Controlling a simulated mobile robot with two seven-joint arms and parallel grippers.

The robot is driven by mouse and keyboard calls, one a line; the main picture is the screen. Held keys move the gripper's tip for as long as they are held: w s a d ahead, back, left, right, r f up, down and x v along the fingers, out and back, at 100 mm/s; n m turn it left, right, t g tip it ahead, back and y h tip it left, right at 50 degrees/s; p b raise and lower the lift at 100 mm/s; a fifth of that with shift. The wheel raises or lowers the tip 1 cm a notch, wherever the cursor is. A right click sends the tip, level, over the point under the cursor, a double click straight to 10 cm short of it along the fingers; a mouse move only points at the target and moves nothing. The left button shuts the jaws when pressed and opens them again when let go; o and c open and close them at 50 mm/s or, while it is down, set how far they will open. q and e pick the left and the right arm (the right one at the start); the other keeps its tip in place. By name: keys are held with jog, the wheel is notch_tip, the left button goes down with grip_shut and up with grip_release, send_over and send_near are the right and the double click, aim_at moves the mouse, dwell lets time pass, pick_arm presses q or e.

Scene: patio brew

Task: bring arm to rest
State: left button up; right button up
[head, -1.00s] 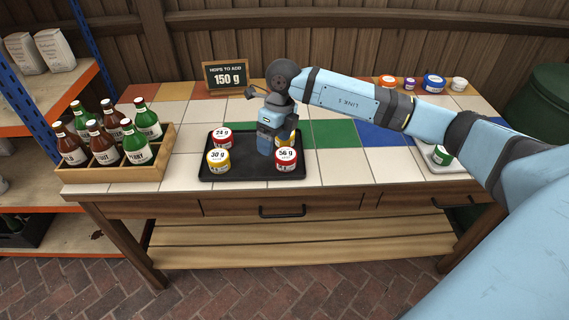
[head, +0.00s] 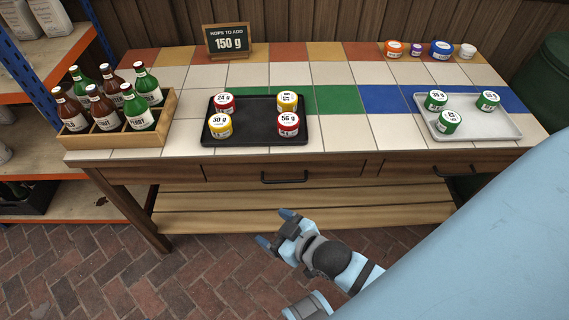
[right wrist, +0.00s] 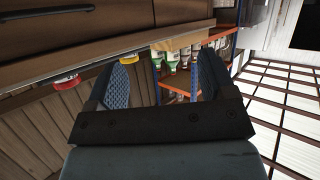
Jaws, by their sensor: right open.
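My right gripper (head: 275,227) is open and empty in the head view. It hangs in front of the table, below the drawer and over the brick floor, clear of everything. In the right wrist view its two fingers (right wrist: 160,80) stand apart with nothing between them. A black tray (head: 256,129) on the table holds two red-lidded and two yellow-lidded jars. The front jars read 30 g (head: 220,125) and 56 g (head: 288,124); a back red one reads 24 g (head: 224,103). My left gripper is not in view.
A wooden crate of bottles (head: 118,142) stands at the table's left. A grey tray (head: 490,131) with green jars is at the right. A sign reading 150 g (head: 228,42) and several small jars stand at the back. A drawer handle (head: 284,178) sticks out at the front.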

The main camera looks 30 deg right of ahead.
jog(key=shift+m+g, duration=0.6)
jog(key=shift+g, duration=0.3)
jog(key=s+f, duration=0.2)
jog(key=s, duration=0.1)
jog(key=shift+s+d+f, duration=0.15)
jog(key=shift+f, duration=0.05)
pick_arm(q)
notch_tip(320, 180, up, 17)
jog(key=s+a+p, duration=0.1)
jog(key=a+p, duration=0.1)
jog(key=p, duration=2.1)
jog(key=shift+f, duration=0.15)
pick_arm(e)
notch_tip(320, 180, up, 17)
jog(key=s+d, duration=0.1)
jog(key=shift+d+h, duration=0.4)
